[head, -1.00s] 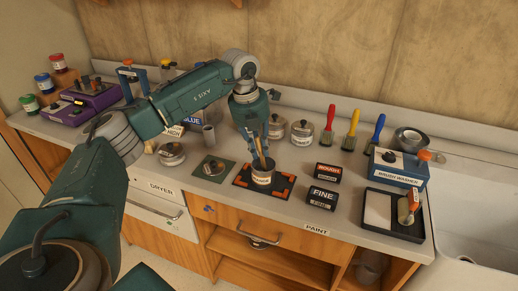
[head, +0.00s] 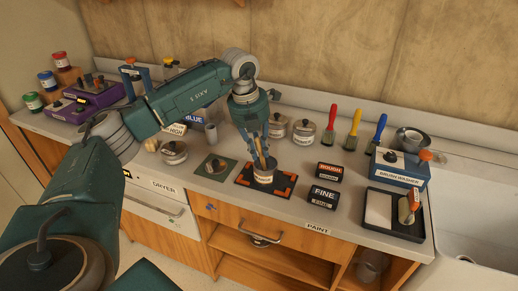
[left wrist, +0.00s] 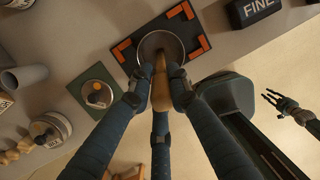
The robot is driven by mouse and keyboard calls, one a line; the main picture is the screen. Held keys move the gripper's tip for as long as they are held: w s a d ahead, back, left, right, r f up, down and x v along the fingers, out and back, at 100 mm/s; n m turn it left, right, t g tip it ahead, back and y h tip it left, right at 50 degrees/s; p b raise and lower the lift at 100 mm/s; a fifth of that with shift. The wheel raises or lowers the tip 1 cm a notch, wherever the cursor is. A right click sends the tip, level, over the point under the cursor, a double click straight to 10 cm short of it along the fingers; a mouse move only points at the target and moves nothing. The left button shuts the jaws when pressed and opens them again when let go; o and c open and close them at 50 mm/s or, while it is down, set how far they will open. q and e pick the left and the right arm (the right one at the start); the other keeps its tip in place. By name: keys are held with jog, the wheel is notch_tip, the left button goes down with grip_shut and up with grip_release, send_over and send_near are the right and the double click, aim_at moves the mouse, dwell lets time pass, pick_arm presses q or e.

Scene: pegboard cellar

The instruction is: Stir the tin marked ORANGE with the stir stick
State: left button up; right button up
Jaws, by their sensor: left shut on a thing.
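The tin (head: 263,177), with a pale label too small to read surely, stands on a black mat with orange corner marks (head: 243,181). In the left wrist view the round tin (left wrist: 174,42) shows from above on the mat. My left gripper (head: 258,143) is above the tin, shut on the wooden stir stick (head: 262,160). The stick leans down into the tin's mouth; its lower end is hidden inside. In the left wrist view the stick (left wrist: 160,72) runs between the fingertips. My right gripper (left wrist: 276,101) shows at the right of that view, empty with fingers apart.
A lidded tin on a green mat (head: 229,162) stands left of the mat. ROUGH (head: 328,172) and FINE (head: 322,197) blocks lie to the right. Lidded tins (head: 303,132) stand behind. The brush washer (head: 402,168) and a tray (head: 378,210) are farther right, before the sink (head: 475,215).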

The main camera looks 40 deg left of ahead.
aim_at(256, 138)
pick_arm(q)
jog(key=shift+p+v, duration=2.2)
jog(key=shift+v, duration=1.3)
jog(key=p+v, duration=0.2)
jog(key=v, duration=0.1)
jog(key=w+p+v, duration=0.1)
jog(key=p+v, duration=0.1)
jog(key=shift+d, duration=0.2)
